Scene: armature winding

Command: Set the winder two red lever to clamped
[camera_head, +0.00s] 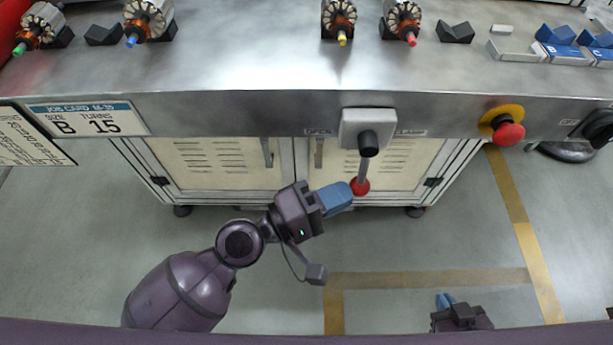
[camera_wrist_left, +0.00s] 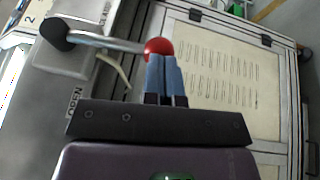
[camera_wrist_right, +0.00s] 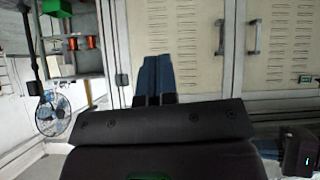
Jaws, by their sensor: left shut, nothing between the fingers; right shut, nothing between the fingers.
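The red lever (camera_head: 360,186) hangs from a grey plate (camera_head: 352,126) on the bench front, between labels reading OPEN on the left and CLAMP on the right. Its shaft points nearly straight down. My left gripper (camera_head: 350,192) is shut and empty, its blue fingertips just left of the red ball. In the left wrist view the fingertips (camera_wrist_left: 163,58) are at the edge of the red ball (camera_wrist_left: 159,47); I cannot tell whether they touch. My right gripper (camera_head: 443,300) is shut and empty, low over the floor, away from the bench; its fingers (camera_wrist_right: 153,62) face the cabinets.
A red emergency stop button (camera_head: 508,131) and a black knob (camera_head: 598,128) sit on the bench front to the right. Cabinet doors (camera_head: 215,163) with handles are below. Several armatures (camera_head: 340,18) rest on the bench top. The floor in front is clear.

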